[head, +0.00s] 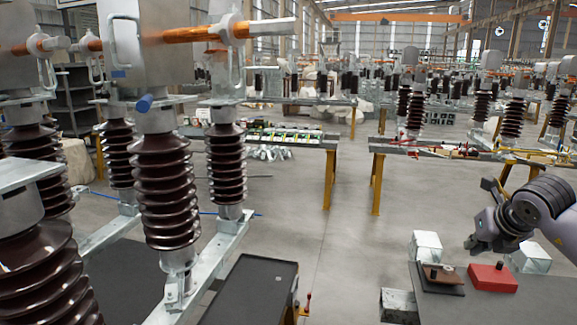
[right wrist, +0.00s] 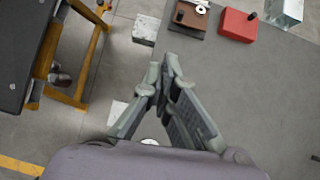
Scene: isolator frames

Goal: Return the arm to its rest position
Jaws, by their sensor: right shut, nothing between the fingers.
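My right arm (head: 545,205) comes in from the right in the head view, above the grey tabletop. My right gripper (head: 474,242) is small at its end there, so the fingers are hard to make out. In the right wrist view my right gripper (right wrist: 165,68) shows clearly, with its grey fingers brought together at the tips and nothing held. It appears over the left edge of the grey tabletop (right wrist: 262,100). My left gripper is not in view.
On the tabletop are a red block (head: 492,278), a brown block (head: 443,275) and metal boxes (head: 530,258). Tall brown insulators (head: 165,190) on metal frames fill the left. A dark-topped bench (head: 250,292) stands front centre. Grey floor (head: 335,255) is clear in the middle.

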